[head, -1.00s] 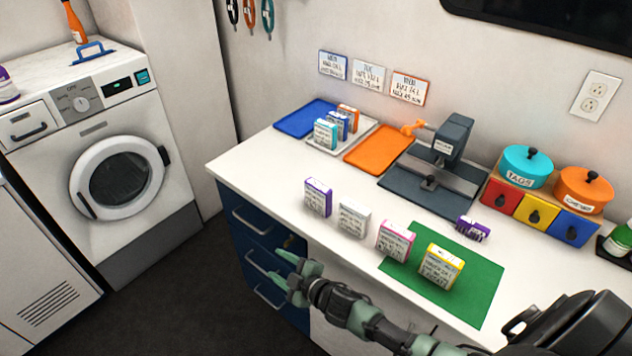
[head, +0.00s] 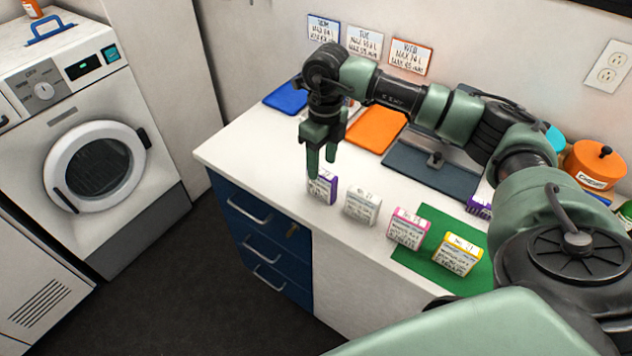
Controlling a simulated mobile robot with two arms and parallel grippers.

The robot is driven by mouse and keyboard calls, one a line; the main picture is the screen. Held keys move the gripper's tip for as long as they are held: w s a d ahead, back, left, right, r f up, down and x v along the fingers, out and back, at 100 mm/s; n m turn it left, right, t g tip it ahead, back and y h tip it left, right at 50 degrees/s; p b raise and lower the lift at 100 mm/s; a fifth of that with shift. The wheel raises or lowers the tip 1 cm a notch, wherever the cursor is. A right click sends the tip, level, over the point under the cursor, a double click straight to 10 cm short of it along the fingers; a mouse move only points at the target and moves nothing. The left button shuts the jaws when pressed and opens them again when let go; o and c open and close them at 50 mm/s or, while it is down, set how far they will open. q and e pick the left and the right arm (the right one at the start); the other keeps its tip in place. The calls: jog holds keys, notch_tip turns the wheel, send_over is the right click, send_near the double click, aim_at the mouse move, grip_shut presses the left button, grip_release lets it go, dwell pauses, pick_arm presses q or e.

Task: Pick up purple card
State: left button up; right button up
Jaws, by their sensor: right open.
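The purple card (head: 324,188), a small upright white block with a purple edge and printed lines, stands at the left end of a row on the white counter. My right gripper (head: 321,168) points down at the top of this card, its fingers overlapping the card's upper part in the head view. The gripper is open. The fingers hide part of the card's top, and I cannot tell whether they touch it. My left gripper is not in view.
Beside it stand a white card (head: 362,202), a pink card (head: 408,229) and a yellow card (head: 458,253), the last by the green mat (head: 424,268). My right arm crosses the counter, hiding the cards behind. An orange mat (head: 376,128) lies farther back.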

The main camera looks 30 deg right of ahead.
aim_at(321, 182)
jog(key=shift+d+f, duration=0.35)
jog(key=shift+f, duration=0.05)
jog(key=shift+s+f, duration=0.1)
jog(key=shift+f, duration=0.1)
jog(key=f+p, duration=0.1)
jog(key=f, duration=0.1)
jog(key=f+p, duration=0.1)
jog(key=f, duration=0.1)
jog(key=f+p, duration=0.1)
jog(key=f, duration=0.1)
jog(key=shift+a+f, duration=0.1)
jog(key=shift+a, duration=0.2)
jog(key=shift+f, duration=0.35)
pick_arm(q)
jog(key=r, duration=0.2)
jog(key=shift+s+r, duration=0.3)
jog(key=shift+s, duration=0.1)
pick_arm(e)
jog(key=shift+w, duration=0.2)
grip_shut()
